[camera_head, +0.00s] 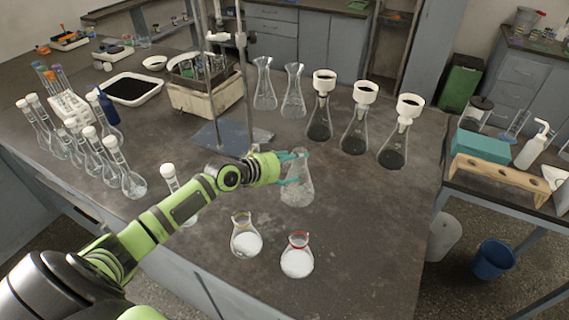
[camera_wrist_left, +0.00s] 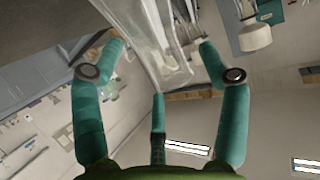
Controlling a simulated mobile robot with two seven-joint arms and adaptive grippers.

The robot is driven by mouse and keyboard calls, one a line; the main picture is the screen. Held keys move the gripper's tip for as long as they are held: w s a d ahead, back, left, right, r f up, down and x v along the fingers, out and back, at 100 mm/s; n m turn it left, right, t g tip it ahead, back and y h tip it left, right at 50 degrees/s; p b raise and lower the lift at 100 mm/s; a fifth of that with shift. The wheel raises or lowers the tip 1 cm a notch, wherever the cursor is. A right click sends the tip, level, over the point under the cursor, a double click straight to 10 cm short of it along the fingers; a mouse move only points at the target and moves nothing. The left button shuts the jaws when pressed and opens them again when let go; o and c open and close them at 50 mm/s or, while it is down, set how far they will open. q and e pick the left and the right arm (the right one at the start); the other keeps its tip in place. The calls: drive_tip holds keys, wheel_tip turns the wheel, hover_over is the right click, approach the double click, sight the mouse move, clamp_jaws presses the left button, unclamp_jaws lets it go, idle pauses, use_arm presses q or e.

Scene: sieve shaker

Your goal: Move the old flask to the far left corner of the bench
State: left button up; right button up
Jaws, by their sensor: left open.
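A clear conical flask (camera_head: 297,189) with a cloudy, greyish lower part stands on the dark bench (camera_head: 350,220), near its middle. My left gripper (camera_head: 291,168) reaches it from the left, with teal fingers spread at its neck and upper body. In the left wrist view the glass of the flask (camera_wrist_left: 150,40) lies between the open fingers of the left gripper (camera_wrist_left: 160,60); I cannot tell if they touch it. No label shows which flask is the old one. My right gripper is in neither view.
Two flasks of white powder (camera_head: 246,239) (camera_head: 297,259) stand in front. Several funnel-topped flasks (camera_head: 354,135) and two empty flasks (camera_head: 293,95) stand behind. A stand (camera_head: 232,134), volumetric flasks (camera_head: 128,180), a white tray (camera_head: 131,102) and a balance crowd the left.

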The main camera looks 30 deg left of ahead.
use_arm(q)
drive_tip(key=b+v, duration=0.1)
drive_tip(key=v, duration=1.1)
drive_tip(key=shift+w, duration=0.1)
